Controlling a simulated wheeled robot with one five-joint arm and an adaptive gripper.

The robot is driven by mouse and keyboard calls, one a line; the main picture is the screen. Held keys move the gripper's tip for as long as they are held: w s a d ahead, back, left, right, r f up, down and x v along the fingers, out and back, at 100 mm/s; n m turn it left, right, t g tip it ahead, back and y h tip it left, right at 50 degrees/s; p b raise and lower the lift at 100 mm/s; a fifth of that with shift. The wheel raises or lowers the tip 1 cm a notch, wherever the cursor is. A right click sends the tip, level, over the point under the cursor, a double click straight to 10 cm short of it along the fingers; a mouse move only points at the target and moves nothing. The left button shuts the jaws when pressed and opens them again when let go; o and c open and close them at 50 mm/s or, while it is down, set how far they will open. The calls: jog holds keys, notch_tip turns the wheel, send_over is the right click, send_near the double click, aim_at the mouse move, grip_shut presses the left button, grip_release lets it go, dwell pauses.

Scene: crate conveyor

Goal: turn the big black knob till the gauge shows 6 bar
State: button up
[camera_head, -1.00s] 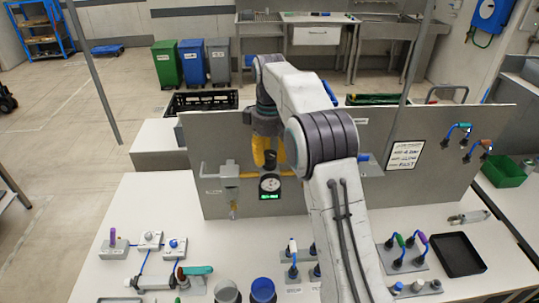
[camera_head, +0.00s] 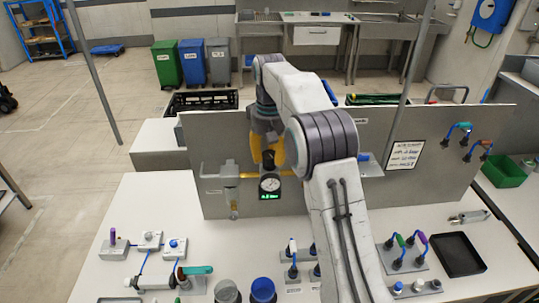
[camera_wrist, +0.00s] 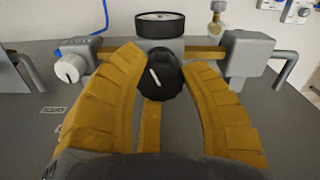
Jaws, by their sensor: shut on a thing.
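The big black knob (camera_wrist: 163,74) with a white pointer mark sits between the two yellow fingers of my gripper (camera_wrist: 161,65) in the wrist view. The pointer tilts to the upper left there. The fingers are shut on the knob, one at each side. In the head view my gripper (camera_head: 267,158) reaches down to the knob on the upright grey panel (camera_head: 225,140). The round gauge (camera_head: 270,184) is just below, with a green-lit display under it. Its digits are too small to read surely. The gauge shows edge-on in the wrist view (camera_wrist: 162,24).
A white knob (camera_wrist: 70,68) on a grey block and another grey fitting (camera_wrist: 247,52) flank the black knob along a yellow pipe.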

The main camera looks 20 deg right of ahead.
aim_at(270, 154)
jog(key=shift+s+f, duration=0.1)
jog(key=shift+f, duration=0.05)
jog(key=o, duration=1.2)
jog(key=shift+r, duration=0.25)
jog(key=shift+r, duration=3.55)
